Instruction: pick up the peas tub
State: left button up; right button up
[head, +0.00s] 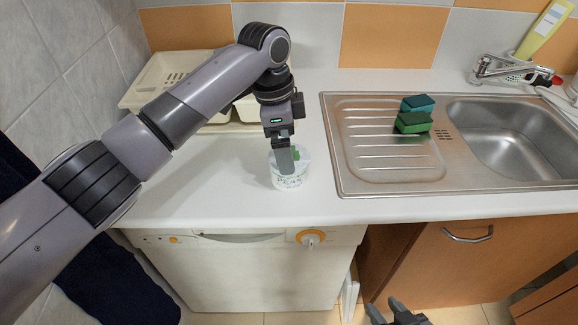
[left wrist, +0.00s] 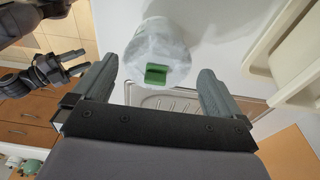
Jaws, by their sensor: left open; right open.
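The peas tub (head: 289,178) is a round, whitish see-through tub with a small green part on top. It stands upright on the white counter, left of the sink. My left gripper (head: 285,160) points down over it, open, and its near finger hides part of the tub. In the left wrist view the tub (left wrist: 158,40) lies between and beyond the two open fingers (left wrist: 160,88), with its green part toward me. I cannot tell whether a finger touches it. My right gripper (head: 395,312) is open and empty at the bottom edge, in front of the cabinets.
A cream dish rack (head: 150,90) stands behind the left arm, close to the tub. The steel sink (head: 350,180) with green and teal sponges (head: 414,121) on its drainboard is to the right. The counter (head: 200,190) in front and left of the tub is clear.

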aim_at(291, 183)
pick_arm(q)
jog(key=shift+s+d+f, duration=0.1)
jog(key=shift+d+f, duration=0.05)
jog(key=shift+f, duration=0.75)
jog(key=shift+s+d+f, duration=0.1)
jog(key=shift+d+f, duration=0.1)
jog(key=shift+f, duration=0.75)
jog(key=shift+d+f, duration=0.15)
jog(key=shift+f, duration=0.75)
jog(key=c, duration=1)
notch_tip(291, 183, up, 10)
jog(key=shift+r, duration=0.1)
jog(key=shift+f, duration=4.1)
jog(key=shift+f, duration=0.1)
jog(key=shift+f, duration=0.55)
jog(key=shift+s+f, duration=0.1)
jog(key=shift+f, duration=0.45)
